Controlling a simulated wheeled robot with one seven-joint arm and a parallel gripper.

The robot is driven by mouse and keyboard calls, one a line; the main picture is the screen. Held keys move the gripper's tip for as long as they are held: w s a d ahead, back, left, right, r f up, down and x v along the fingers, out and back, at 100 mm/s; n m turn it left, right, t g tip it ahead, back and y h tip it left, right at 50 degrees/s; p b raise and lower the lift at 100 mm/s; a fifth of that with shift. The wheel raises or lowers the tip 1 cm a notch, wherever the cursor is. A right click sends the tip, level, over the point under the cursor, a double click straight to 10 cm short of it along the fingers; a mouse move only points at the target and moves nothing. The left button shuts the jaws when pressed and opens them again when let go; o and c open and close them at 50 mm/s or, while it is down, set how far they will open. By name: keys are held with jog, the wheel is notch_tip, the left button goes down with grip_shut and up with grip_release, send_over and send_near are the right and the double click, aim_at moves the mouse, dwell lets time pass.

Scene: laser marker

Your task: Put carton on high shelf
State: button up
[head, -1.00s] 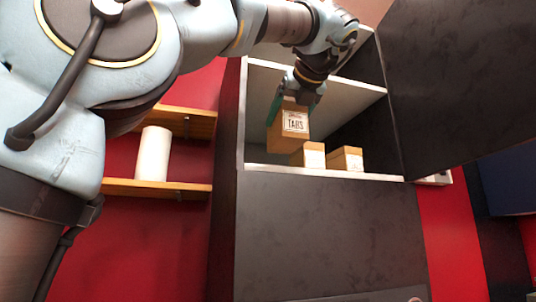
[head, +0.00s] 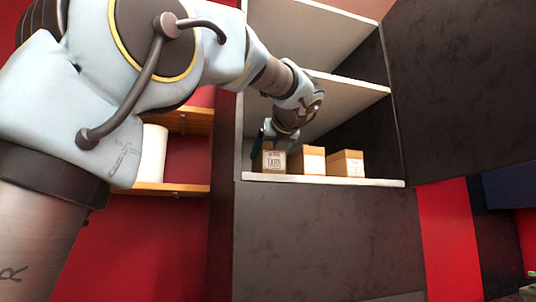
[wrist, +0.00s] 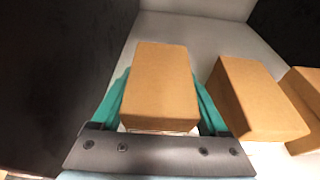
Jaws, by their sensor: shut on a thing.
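A brown carton with a white label reading TABS (head: 271,163) is upright at the left end of the cabinet's lower visible shelf (head: 330,181). My gripper (head: 272,136) reaches down into the compartment from above and is shut on this carton. In the wrist view the carton (wrist: 161,85) sits between the two teal fingers of my gripper (wrist: 160,110). Its underside looks level with the shelf, but I cannot tell for certain whether it touches.
Two similar cartons stand to its right, a middle one (head: 308,160) and a right one (head: 346,163). A narrow gap separates the held carton from the middle one. The cabinet's dark side wall is close on the left. Another shelf board (head: 345,86) is above. The open door (head: 460,85) is at right.

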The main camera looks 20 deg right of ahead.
jog(key=shift+f, duration=0.2)
jog(key=shift+f, duration=0.15)
jog(key=o, duration=1.5)
jog(key=shift+r, duration=0.25)
jog(key=b+v, duration=0.4)
jog(key=v, duration=0.8)
jog(key=shift+f, duration=0.15)
jog(key=shift+s, duration=0.1)
